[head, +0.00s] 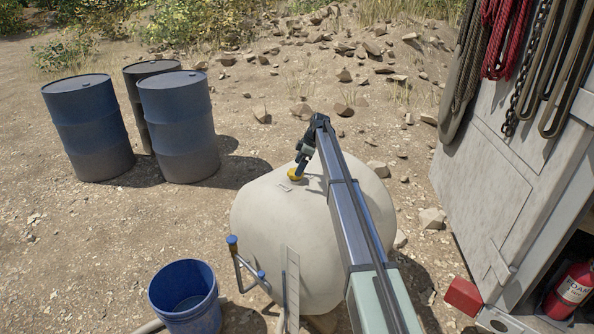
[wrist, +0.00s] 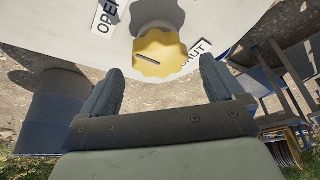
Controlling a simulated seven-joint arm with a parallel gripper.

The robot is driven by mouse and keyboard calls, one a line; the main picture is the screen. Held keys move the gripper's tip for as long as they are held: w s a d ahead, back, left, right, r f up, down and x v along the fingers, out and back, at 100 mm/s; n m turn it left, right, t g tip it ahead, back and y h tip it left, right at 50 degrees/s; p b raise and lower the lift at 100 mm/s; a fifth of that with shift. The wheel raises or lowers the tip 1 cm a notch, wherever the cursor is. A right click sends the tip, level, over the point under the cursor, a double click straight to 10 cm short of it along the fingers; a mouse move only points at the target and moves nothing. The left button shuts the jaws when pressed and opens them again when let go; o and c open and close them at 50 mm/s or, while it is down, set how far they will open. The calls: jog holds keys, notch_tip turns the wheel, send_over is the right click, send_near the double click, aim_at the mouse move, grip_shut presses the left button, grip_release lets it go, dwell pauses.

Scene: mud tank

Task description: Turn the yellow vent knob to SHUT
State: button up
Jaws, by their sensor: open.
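The yellow vent knob (wrist: 160,52) sits on top of the pale tank (head: 262,225). It is round and scalloped, with a dark pointer line on its face. In the wrist view an OPEN label (wrist: 107,14) is at its upper left and a partly covered SHUT label (wrist: 199,50) at its right. The pointer line lies on the knob's left part, slanting slightly; which label it marks I cannot tell. My gripper (wrist: 160,80) is open, its fingers spread on both sides below the knob, apart from it. In the head view the knob (head: 296,175) shows just below my gripper (head: 301,168).
Several dark blue drums (head: 180,125) stand at the back left. A blue bucket (head: 186,297) is at the tank's front left, near blue-capped pipes (head: 240,265). A white cabinet (head: 500,190) with hanging ropes and chain stands at right. Air left of the tank is clear.

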jog(key=shift+x, duration=1.5)
jog(key=shift+c, duration=0.2)
jog(key=c, duration=1)
